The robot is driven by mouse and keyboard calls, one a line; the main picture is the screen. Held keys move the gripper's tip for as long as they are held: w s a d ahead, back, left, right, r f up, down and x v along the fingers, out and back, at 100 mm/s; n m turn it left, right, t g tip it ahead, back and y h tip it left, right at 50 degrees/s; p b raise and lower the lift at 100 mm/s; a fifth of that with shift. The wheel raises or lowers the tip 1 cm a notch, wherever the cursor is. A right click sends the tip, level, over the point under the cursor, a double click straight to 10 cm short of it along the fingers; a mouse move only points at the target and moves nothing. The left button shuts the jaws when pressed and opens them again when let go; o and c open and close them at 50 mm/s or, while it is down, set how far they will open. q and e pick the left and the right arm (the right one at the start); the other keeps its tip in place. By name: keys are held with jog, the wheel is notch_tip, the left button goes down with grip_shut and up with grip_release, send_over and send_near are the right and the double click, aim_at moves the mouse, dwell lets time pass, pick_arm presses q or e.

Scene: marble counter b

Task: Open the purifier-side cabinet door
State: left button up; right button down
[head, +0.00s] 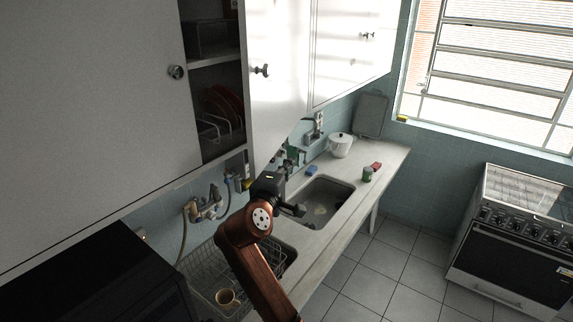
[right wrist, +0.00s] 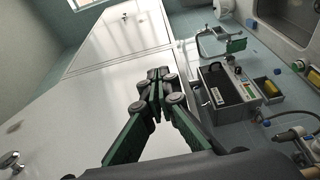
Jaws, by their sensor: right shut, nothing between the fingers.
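The white upper cabinet door with a dark knob (head: 283,75) stands ajar, its free left edge swung out from the cabinet. The dark interior (head: 215,85) shows beside it, with a shelf and a plate rack. My right gripper (head: 298,210) is shut and empty, just below that door's lower corner in the head view. In the right wrist view the shut fingertips (right wrist: 158,76) lie in front of a white door panel (right wrist: 100,95); I cannot tell whether they touch it. A wall fixture, possibly the purifier (head: 315,125), is beyond the door. My left gripper is not in view.
A closed-looking cabinet door (head: 90,90) fills the left, and another (head: 345,50) is at the right. Below are a sink (head: 325,200), a wire dish rack (head: 200,270) with a cup, and a white pot (head: 340,146). A stove (head: 515,240) stands across clear floor.

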jog(key=shift+d, duration=0.4)
jog(key=shift+s+d, duration=0.15)
jog(key=shift+d, duration=0.15)
jog(key=shift+a, duration=0.15)
dwell(1.3)
